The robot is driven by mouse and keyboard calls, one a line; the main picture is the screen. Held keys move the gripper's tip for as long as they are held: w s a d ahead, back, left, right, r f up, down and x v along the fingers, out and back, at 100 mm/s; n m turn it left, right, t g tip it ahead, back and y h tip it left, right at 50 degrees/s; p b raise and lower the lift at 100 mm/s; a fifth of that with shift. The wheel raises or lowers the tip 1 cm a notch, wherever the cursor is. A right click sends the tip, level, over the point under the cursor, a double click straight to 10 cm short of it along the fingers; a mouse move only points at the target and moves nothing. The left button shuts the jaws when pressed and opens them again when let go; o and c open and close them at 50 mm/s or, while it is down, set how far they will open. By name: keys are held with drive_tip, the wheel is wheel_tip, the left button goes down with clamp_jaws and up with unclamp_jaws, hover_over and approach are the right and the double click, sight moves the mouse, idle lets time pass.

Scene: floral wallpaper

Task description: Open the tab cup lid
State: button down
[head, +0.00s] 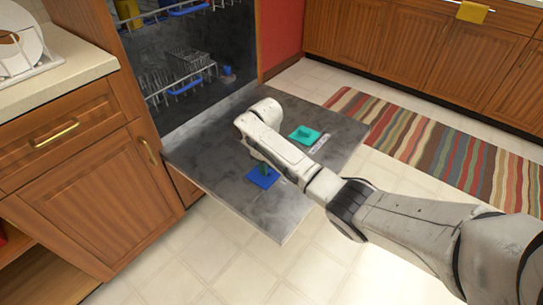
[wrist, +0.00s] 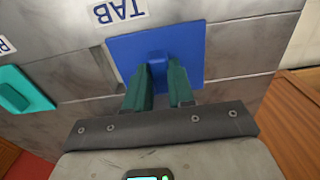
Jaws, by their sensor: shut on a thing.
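The blue square tab cup lid (head: 260,180) lies on the inner face of the lowered dishwasher door. In the wrist view the lid (wrist: 190,42) looks flat, beside a printed TAB label (wrist: 118,11). My gripper (wrist: 160,70) is over the lid, its two dark green fingers shut on the small raised blue tab (wrist: 157,57) in the lid's middle. The fingers partly hide the lid's lower part. In the head view my gripper (head: 265,167) shows only as a small green part, as my arm hides much of it.
A teal lid (head: 304,134) with a raised tab sits farther back on the same door (head: 230,200). The dishwasher racks (head: 180,65) are behind. A wooden cabinet (head: 95,180) stands at left, and a striped rug (head: 430,140) lies on the floor to the right.

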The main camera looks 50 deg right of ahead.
drive_tip(key=a+p, duration=0.1)
drive_tip(key=a, duration=0.1)
drive_tip(key=a+p, duration=0.3)
drive_tip(key=shift+a+r, duration=0.25)
drive_tip(key=shift+a, duration=0.1)
drive_tip(key=shift+a+f+p, duration=0.25)
drive_tip(key=shift+a+p, duration=0.05)
drive_tip(key=shift+a, duration=0.4)
drive_tip(key=c, duration=1)
unclamp_jaws()
drive_tip(key=shift+o, duration=0.2)
wheel_tip(320, 180, up, 11)
drive_tip(key=p, duration=0.2)
drive_tip(key=shift+p, duration=0.4)
drive_tip(key=shift+f, duration=0.15)
